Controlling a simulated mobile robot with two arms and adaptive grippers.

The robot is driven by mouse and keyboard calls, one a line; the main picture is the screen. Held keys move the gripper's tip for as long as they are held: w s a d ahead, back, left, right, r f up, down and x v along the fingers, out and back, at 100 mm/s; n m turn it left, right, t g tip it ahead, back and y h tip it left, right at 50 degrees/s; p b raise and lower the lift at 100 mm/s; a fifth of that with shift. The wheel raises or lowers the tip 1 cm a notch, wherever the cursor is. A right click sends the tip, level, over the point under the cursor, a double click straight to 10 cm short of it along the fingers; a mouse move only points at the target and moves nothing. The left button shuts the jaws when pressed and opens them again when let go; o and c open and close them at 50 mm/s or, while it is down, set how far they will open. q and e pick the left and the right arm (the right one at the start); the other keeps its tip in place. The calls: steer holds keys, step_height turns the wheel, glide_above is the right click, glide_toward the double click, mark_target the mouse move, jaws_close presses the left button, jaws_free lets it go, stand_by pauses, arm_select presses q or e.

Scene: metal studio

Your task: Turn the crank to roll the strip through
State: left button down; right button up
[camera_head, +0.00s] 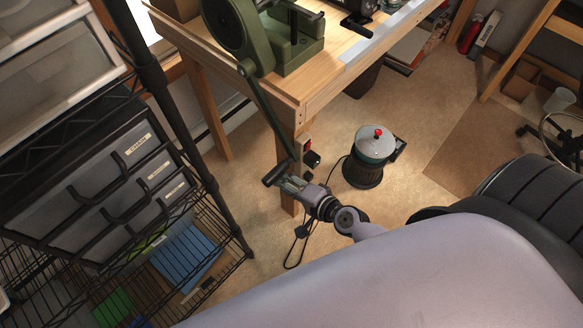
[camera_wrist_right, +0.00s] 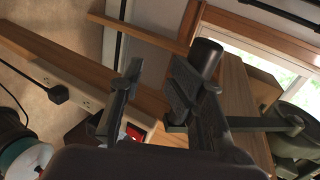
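The green rolling mill (camera_head: 290,50) stands on the wooden bench at the top of the head view. Its crank arm (camera_head: 268,112) hangs down past the bench corner to a dark handle (camera_head: 273,178). In the wrist view the handle (camera_wrist_right: 208,60) is a dark cylinder beside the right-hand finger, and part of the crank arm (camera_wrist_right: 262,125) shows at right. My right gripper (camera_head: 285,184) is at the handle, its fingers (camera_wrist_right: 155,90) apart with an empty-looking gap. I cannot tell whether a finger touches the handle. No strip is clearly visible in the rollers. My left gripper is out of view.
The bench leg (camera_head: 287,165) and a power strip (camera_head: 308,148) are close to my right gripper. A pot-like device (camera_head: 374,150) with a red knob stands on the floor. A wire rack with drawers (camera_head: 120,165) fills the left. Open floor (camera_head: 440,105) lies behind.

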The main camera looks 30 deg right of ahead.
mark_target(280, 176)
steer(key=shift+t, duration=0.4)
steer(key=w+r, duration=0.1)
steer(key=w+a+r, duration=0.1)
steer(key=w, duration=0.1)
steer(key=shift+r, duration=0.15)
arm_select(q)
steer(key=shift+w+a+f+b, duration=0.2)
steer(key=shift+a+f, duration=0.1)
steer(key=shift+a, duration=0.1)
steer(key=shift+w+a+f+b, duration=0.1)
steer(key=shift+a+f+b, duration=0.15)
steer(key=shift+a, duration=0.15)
arm_select(e)
steer(key=x, duration=0.7)
steer(key=shift+f, duration=0.4)
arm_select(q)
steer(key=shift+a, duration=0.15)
arm_select(e)
steer(key=shift+s, duration=0.15)
